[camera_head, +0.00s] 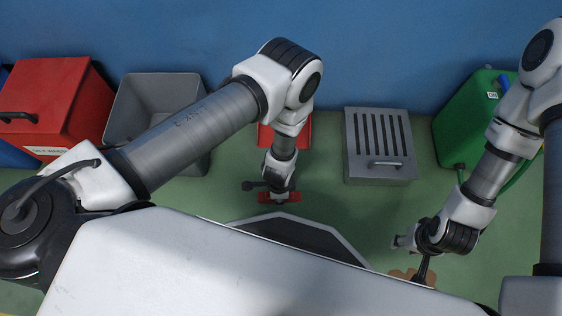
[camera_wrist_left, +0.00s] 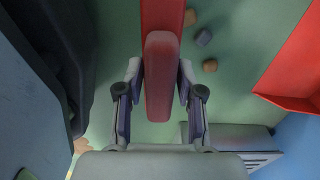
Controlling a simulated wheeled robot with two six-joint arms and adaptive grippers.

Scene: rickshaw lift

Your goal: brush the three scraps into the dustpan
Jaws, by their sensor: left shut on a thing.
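My left gripper (camera_head: 279,190) points down and is shut on the red brush (camera_head: 295,197). In the left wrist view its two fingers (camera_wrist_left: 160,75) close on both sides of the red brush handle (camera_wrist_left: 165,25). The red dustpan (camera_wrist_left: 297,70) lies further right, apart from the scraps. In the head view the dustpan (camera_head: 304,130) is partly behind my left arm. My right gripper (camera_head: 424,270) hangs low; its fingers are unclear.
A grey bin (camera_head: 155,92) and a red box (camera_head: 50,95) stand left along the blue wall. A grey slotted box (camera_head: 379,147) and a green container (camera_head: 470,110) stand right. A brown object (camera_head: 402,275) lies below my right gripper. Green floor is clear between.

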